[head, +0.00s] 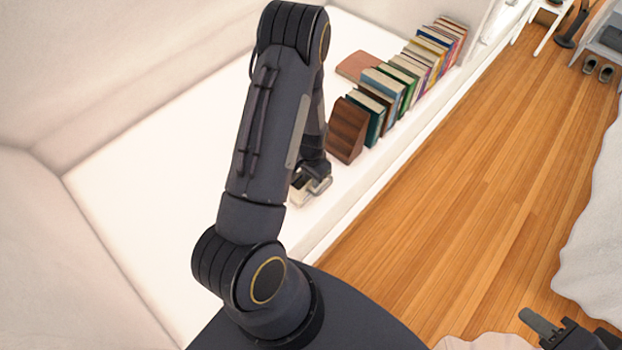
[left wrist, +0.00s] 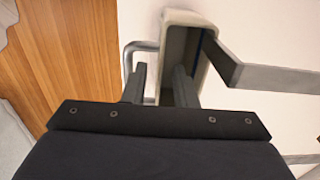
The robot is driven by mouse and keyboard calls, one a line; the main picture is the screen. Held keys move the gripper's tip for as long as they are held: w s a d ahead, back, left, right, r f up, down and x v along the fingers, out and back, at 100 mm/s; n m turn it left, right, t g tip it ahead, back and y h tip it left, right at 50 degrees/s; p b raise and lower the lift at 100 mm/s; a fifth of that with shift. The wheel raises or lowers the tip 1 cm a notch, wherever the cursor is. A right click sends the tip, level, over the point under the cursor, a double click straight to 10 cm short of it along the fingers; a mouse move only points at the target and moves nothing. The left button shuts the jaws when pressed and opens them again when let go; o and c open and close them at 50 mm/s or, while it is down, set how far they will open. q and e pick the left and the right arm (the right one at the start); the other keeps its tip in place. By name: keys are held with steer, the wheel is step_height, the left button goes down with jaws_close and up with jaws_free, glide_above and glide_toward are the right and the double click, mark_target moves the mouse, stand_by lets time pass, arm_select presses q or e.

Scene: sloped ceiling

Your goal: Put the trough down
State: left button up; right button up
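The trough (left wrist: 168,25) is a pale, open box with a grey inside, with a thin metal loop (left wrist: 130,48) at its left. In the head view it is a small pale shape (head: 302,196) at the white ledge's front edge, partly hidden by my left arm; I cannot tell whether it rests there. My left gripper (left wrist: 160,85) straddles the trough's near wall, one finger outside and one over the inside. The fingers are apart, with a gap beside the wall. My right gripper (head: 545,328) is cut off at bottom right; its opening is unclear.
A row of books (head: 415,70) stands on the white ledge (head: 140,220) behind a brown wooden bookend (head: 347,130). The ledge is bare to the left. Wooden floor (head: 450,200) lies right of it. A pale cloth (head: 595,240) is at the right edge.

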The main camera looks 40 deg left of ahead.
arm_select(q)
step_height(320, 180, up, 11)
steer(key=p, duration=0.1)
steer(key=shift+f, duration=0.15)
arm_select(e)
steer(key=shift+r, duration=0.6)
